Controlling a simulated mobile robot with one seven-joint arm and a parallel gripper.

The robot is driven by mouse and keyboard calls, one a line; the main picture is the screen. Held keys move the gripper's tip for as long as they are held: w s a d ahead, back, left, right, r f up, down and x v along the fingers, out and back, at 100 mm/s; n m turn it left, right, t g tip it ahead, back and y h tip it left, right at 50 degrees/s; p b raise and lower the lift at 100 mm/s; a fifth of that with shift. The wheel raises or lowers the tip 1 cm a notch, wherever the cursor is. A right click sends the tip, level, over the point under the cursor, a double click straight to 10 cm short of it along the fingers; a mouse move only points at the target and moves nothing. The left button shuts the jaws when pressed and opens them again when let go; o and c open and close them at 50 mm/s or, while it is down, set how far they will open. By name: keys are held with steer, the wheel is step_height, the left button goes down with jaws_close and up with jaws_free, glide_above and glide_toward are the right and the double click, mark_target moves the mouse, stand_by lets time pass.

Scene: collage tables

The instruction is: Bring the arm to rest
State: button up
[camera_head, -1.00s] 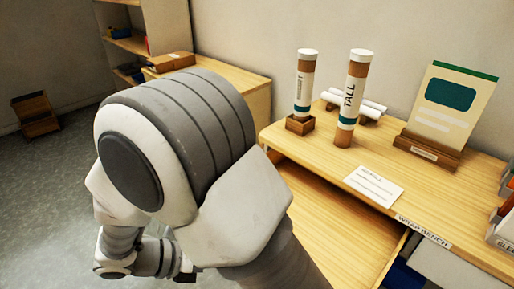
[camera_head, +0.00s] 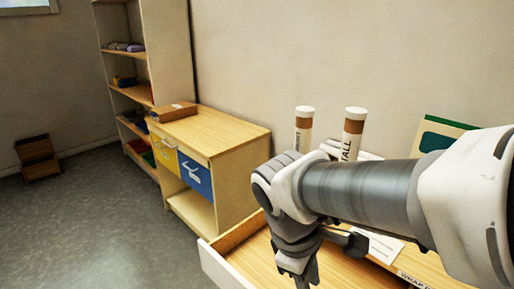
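My arm crosses the right half of the head view, from the right edge toward the centre, in front of the wrap bench. The lower end of the gripper is near the bottom edge. I cannot make out whether its fingers are apart, and I see nothing held in it.
Behind the arm, a shorter tube (camera_head: 304,125) and a tube marked TALL (camera_head: 353,128) stand on the bench; their lower parts are hidden. A card (camera_head: 376,246) and a green-edged sign (camera_head: 437,133) are partly covered. A drawer cabinet (camera_head: 232,134) and shelves stand left; floor (camera_head: 95,215) is clear.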

steer(key=s+d+r+m+t+y+p, duration=0.1)
steer(key=s+d+r+m+t+y, duration=0.1)
steer(key=d+r+m+t, duration=0.2)
steer(key=shift+s+d+r+m+t+y, duration=0.5)
steer(key=shift+r+m, duration=1.3)
steer(key=shift+m, duration=1.9)
steer(key=shift+w+d, duration=0.1)
steer(key=shift+w, duration=0.05)
steer(key=shift+d, duration=0.15)
